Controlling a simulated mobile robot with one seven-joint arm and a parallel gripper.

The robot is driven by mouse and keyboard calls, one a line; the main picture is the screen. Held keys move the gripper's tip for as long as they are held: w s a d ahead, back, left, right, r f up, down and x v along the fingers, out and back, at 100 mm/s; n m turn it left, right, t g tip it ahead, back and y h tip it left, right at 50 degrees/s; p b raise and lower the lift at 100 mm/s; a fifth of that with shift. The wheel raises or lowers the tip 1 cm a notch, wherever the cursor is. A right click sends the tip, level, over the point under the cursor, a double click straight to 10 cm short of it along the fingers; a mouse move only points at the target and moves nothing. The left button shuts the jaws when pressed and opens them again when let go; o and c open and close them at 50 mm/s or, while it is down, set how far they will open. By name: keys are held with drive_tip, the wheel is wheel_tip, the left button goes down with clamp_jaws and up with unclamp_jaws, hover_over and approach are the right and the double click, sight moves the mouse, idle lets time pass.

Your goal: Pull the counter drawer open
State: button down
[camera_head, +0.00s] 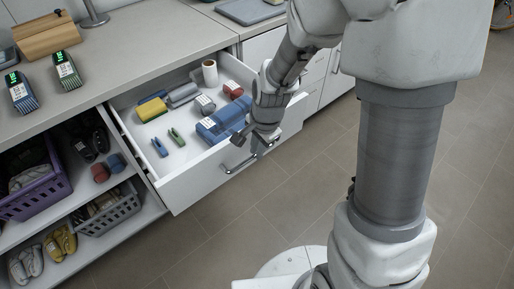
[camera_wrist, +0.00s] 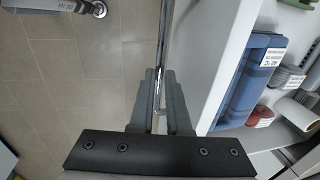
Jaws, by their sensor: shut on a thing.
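The counter drawer (camera_head: 190,184) is white and stands well out from the counter, with its inside in view. Its metal bar handle (camera_head: 240,163) runs along the front face. The handle also shows in the wrist view (camera_wrist: 163,40), running up from between the fingers. My gripper (camera_head: 262,146) is at the right part of the handle, in front of the drawer face. In the wrist view my gripper (camera_wrist: 160,95) is shut on the handle bar, with a finger on each side of it. My wrist hides part of the drawer's right end in the head view.
Open shelves with a purple basket (camera_head: 32,190) and a grey basket (camera_head: 108,212) lie left. The tiled floor (camera_head: 290,200) before the drawer is clear.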

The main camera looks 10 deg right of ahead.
drive_tip(key=c, duration=0.9)
unclamp_jaws()
drive_tip(key=shift+r, duration=0.15)
drive_tip(key=shift+s+d+r+p, duration=0.4)
drive_tip(key=shift+r+p, duration=0.35)
drive_tip(key=shift+r, duration=2.05)
drive_tip(key=shift+s+d+r+p, duration=0.25)
drive_tip(key=shift+s+r+p, duration=0.35)
drive_tip(key=shift+r, duration=2.25)
drive_tip(key=shift+s+d+r+p, duration=0.35)
drive_tip(key=shift+r+p, duration=0.5)
drive_tip(key=shift+r, duration=1.95)
drive_tip(key=s+d+r+n+t+p, duration=0.1)
drive_tip(key=s+d+r+n+p, duration=0.1)
drive_tip(key=s+r+n, duration=0.1)
drive_tip(key=s+d+r+n+t+p, duration=0.1)
drive_tip(key=s+r+n, duration=0.3)
drive_tip(key=r, duration=0.4)
drive_tip(key=s+d+r+n+t+h+p, duration=0.1)
drive_tip(key=s+d+r+n+p, duration=0.2)
drive_tip(key=s+r+n+p, duration=0.1)
drive_tip(key=shift+s+d+r+t, duration=0.35)
drive_tip(key=shift+s+r+t, duration=0.05)
drive_tip(key=shift+s+r, duration=0.4)
